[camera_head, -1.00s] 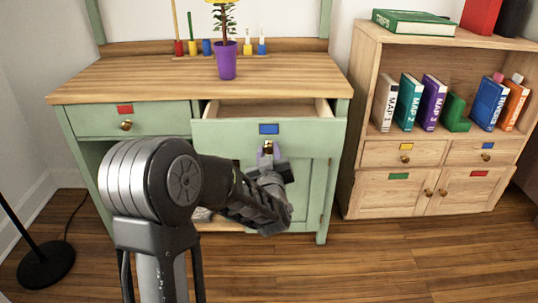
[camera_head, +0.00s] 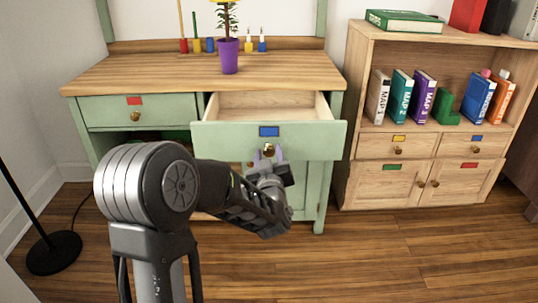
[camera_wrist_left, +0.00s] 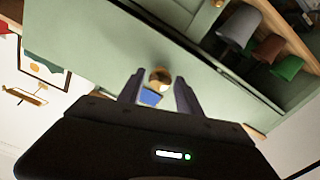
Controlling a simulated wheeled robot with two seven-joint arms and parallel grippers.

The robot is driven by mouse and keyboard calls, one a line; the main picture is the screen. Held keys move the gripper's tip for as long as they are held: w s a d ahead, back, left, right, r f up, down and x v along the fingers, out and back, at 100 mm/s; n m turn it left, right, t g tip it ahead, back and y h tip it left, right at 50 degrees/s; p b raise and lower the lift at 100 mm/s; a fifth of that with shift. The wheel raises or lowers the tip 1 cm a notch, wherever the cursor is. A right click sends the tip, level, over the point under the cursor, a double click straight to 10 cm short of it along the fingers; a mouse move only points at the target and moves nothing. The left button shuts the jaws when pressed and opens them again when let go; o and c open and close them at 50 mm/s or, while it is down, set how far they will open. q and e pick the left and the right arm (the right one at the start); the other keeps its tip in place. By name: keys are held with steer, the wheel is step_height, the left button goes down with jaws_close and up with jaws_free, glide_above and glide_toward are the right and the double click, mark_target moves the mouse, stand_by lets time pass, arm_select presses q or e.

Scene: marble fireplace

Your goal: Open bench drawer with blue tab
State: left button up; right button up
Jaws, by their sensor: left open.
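The green bench drawer (camera_head: 315,140) with the blue tab (camera_head: 269,131) is pulled out, and its pale wooden inside shows above the front. Its brass knob (camera_head: 269,150) sits below the tab. My left gripper (camera_head: 268,157) is at the knob, with its fingers open on either side of it. In the left wrist view, the knob (camera_wrist_left: 160,76) lies between the open fingertips (camera_wrist_left: 158,80), with the blue tab (camera_wrist_left: 150,97) nearer the palm. I cannot tell whether the fingers touch the knob. My right gripper is not in view.
A closed drawer with a red tab (camera_head: 134,101) is at the bench's left. A purple flowerpot (camera_head: 228,56) stands on the bench top (camera_head: 130,75). A bookcase (camera_head: 353,100) stands at the right, a black lamp base (camera_head: 55,252) at the left. The floor in front is clear.

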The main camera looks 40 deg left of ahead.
arm_select(q)
steer(key=shift+o, duration=0.8)
steer(key=shift+s, duration=0.1)
steer(key=shift+s+d, duration=0.25)
steer(key=shift+d, duration=0.05)
steer(key=p+v, duration=0.2)
steer(key=v, duration=0.5)
